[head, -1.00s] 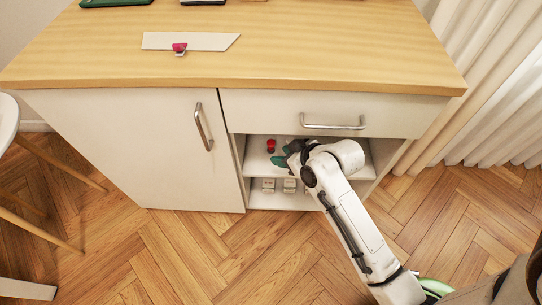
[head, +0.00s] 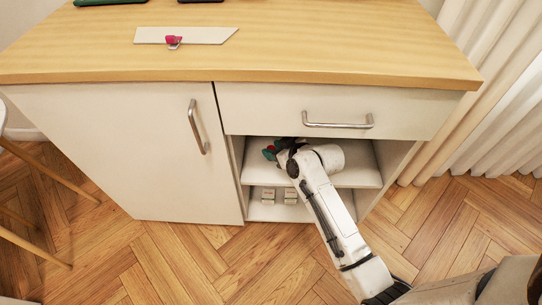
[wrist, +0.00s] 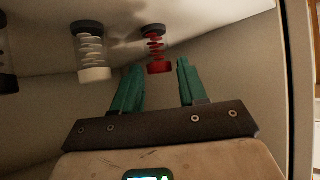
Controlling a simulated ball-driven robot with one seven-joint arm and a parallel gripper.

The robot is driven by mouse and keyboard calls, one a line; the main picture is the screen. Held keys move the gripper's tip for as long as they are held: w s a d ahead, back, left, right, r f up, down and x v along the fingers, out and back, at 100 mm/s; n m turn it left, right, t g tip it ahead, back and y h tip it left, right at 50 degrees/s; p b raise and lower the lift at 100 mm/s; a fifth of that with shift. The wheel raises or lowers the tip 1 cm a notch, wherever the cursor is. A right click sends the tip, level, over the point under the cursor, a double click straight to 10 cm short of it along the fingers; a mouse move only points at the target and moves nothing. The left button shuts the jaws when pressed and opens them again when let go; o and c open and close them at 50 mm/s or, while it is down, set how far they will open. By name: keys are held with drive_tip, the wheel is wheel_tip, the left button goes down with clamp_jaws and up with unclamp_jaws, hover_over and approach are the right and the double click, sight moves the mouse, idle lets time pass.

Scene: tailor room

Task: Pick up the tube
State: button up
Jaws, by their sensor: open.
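In the wrist view a red tube-like item with a dark round end and ringed middle (wrist: 156,52) is just beyond and between the fingertips of my gripper (wrist: 160,80). The teal fingers are apart with nothing held between them. A clear and white item of like shape (wrist: 92,55) is to its left, outside the fingers. In the head view my gripper (head: 271,152) reaches into the open upper shelf (head: 355,172) of the cabinet. Only a small bit of red shows there by the fingertips; my arm hides much of the shelf.
A dark item (wrist: 6,65) is cut off at the wrist view's left edge. The drawer (head: 340,110) overhangs the shelf opening, and a closed door (head: 130,150) bounds it at left. Small boxes (head: 268,195) stand on the lower shelf. A pink-topped item (head: 174,40) is on the countertop.

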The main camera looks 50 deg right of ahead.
drive_tip(key=shift+x, duration=1.15)
drive_tip(key=c, duration=0.7)
drive_tip(key=shift+r, duration=0.1)
drive_tip(key=shift+c, duration=0.2)
